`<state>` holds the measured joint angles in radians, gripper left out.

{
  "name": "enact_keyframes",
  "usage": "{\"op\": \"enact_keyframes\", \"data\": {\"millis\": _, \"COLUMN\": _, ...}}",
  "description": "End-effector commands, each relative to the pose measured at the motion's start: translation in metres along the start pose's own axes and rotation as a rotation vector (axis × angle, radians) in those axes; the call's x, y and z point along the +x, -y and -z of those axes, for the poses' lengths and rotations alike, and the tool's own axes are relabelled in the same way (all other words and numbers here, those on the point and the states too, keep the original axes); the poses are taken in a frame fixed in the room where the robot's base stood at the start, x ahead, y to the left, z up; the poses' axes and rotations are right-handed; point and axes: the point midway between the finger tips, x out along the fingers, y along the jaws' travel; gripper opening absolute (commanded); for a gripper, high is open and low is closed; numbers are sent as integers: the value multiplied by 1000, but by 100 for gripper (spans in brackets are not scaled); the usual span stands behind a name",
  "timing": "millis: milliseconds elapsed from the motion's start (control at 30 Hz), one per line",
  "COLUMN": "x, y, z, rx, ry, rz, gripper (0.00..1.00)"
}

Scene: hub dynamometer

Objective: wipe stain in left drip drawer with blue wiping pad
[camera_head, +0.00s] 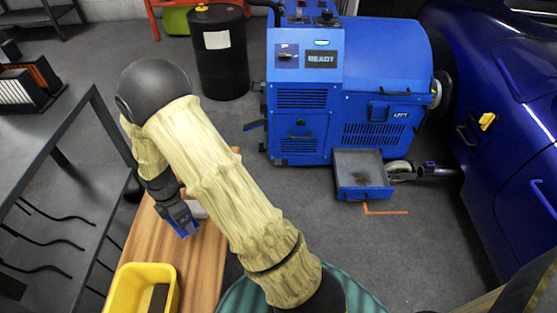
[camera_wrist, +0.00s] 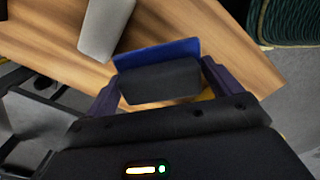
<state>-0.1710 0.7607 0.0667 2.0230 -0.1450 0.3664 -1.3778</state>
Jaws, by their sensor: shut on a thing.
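My gripper (camera_head: 180,218) is at the left of the head view, above the wooden bench. It is shut on the blue wiping pad (camera_head: 186,229). In the wrist view the pad (camera_wrist: 158,52) shows a blue edge and a dark block between the two fingers (camera_wrist: 160,82). An open grey drip drawer (camera_head: 361,171) with a blue front juts out low on the blue machine, at its right in the picture. A dark brown stain (camera_head: 360,178) lies on its floor. The drawer is well apart from my gripper.
The wooden bench (camera_head: 203,262) bears a yellow bin (camera_head: 125,288) and a pale object (camera_wrist: 101,28). The blue machine (camera_head: 305,90) shows READY. A blue car (camera_head: 515,110) stands at right, a black drum (camera_head: 220,60) behind. The floor before the drawer is clear.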

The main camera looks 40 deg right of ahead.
Motion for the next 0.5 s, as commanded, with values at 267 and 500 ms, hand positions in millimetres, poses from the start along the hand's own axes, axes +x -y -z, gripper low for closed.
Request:
{"op": "enact_keyframes", "data": {"millis": 267, "x": -5, "y": -6, "z": -37, "rx": 623, "ry": 1, "rz": 1, "gripper": 72}}
{"op": "enact_keyframes", "data": {"millis": 500, "x": -10, "y": -9, "z": -67, "rx": 1158, "ry": -2, "rz": -1, "gripper": 72}}
